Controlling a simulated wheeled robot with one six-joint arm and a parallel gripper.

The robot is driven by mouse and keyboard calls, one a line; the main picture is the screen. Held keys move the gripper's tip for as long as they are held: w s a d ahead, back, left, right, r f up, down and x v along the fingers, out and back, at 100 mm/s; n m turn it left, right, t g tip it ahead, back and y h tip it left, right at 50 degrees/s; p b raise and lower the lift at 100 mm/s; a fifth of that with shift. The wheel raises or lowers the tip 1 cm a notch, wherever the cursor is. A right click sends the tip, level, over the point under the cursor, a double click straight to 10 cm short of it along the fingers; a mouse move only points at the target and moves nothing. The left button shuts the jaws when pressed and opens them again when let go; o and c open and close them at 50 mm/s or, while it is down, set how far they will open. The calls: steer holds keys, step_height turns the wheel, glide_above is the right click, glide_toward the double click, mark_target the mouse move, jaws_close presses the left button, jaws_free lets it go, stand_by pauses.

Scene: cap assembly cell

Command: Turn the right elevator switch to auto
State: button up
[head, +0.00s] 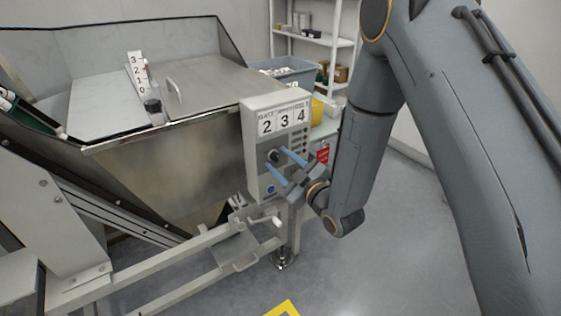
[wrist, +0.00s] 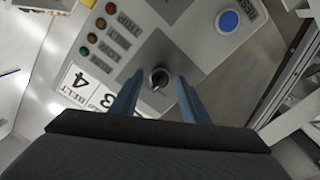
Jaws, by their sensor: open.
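The grey control panel (head: 254,140) is fixed at the front right of the steel hopper and bears number labels 2, 3 and 4. A round black switch (head: 272,155) sits on its front, below the labels. It also shows on a dark grey plate in the wrist view (wrist: 159,77), with a light mark on the knob. My gripper (head: 276,159) is open, its two blue fingers pointing at the panel. In the wrist view the fingertips (wrist: 160,84) lie on either side of the switch, with gaps. I cannot tell how far they reach along it.
A blue button (wrist: 228,20) sits on the same panel, beside the switch plate, with several coloured lamps (wrist: 93,38) on another side. The steel hopper (head: 170,160) fills the left. A rail frame (head: 170,262) runs below. Open floor (head: 370,270) lies at the lower right.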

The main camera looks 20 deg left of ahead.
steer(key=b+v, duration=0.1)
steer(key=v, duration=0.7)
steer(key=shift+a, duration=0.1)
steer(key=w+d+m+g+h+p, duration=0.15)
steer(key=d+m+g+h, duration=0.25)
steer(key=d+m+h, duration=1.15)
steer(key=s+d+r+g+p, duration=0.1)
steer(key=s+d+r+g, duration=0.1)
steer(key=s+d, duration=0.3)
steer(key=s+d+r+g+y, duration=0.1)
steer(key=s+d+r+g, duration=0.1)
steer(key=s+d, duration=0.4)
steer(key=s+d+r+m+g+p, duration=0.1)
steer(key=s+d, duration=0.4)
steer(key=s, duration=0.5)
steer(key=r+g, duration=0.1)
steer(key=g, duration=0.1)
steer(key=shift+s+r+g+y+p, duration=0.2)
steer(key=shift+r+g+y+p, duration=0.1)
steer(key=shift+r+y, duration=0.05)
steer(key=shift+d, duration=0.15)
